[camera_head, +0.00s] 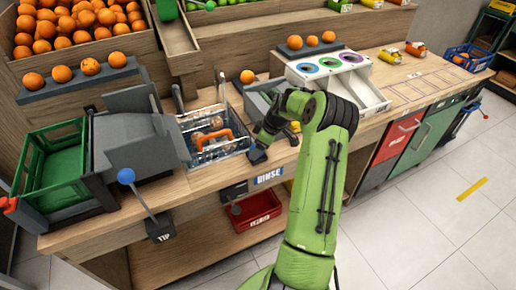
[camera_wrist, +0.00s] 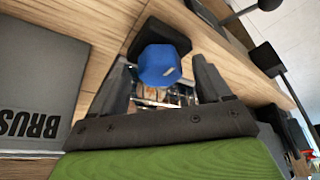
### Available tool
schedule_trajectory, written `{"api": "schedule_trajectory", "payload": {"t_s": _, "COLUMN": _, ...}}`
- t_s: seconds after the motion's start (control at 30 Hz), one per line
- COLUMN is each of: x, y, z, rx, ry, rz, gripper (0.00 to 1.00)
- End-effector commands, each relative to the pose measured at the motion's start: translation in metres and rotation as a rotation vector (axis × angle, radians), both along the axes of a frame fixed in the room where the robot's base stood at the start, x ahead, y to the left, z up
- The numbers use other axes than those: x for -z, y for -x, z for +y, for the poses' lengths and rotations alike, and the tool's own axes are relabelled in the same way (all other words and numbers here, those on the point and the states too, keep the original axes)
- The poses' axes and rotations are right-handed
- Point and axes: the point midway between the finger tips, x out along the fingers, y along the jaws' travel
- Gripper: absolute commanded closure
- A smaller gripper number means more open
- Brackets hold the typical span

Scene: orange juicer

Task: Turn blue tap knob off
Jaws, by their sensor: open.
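The blue tap knob (camera_wrist: 160,66) is a faceted blue piece on a dark mount, seen in the wrist view between the two fingers of my gripper (camera_wrist: 163,82). The fingers are open, one on each side of the knob, with a gap visible on each side. I cannot tell if anything touches.
A grey machine (camera_head: 133,146) and a lever with a blue ball (camera_head: 126,176) stand further left. A white three-hole sorter (camera_head: 330,70) is behind my arm. A red crate (camera_head: 253,211) sits below.

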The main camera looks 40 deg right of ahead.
Motion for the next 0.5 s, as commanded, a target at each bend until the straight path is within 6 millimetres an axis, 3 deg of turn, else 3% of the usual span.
{"api": "schedule_trajectory", "payload": {"t_s": 0.3, "x": 0.0059, "y": -0.0026, "z": 0.0014, "rx": -0.001, "ry": 0.0, "rz": -0.001, "gripper": 0.23}}
{"api": "schedule_trajectory", "payload": {"t_s": 0.5, "x": 0.0058, "y": -0.0024, "z": 0.0014, "rx": -0.001, "ry": 0.0, "rz": 0.0, "gripper": 0.52}}
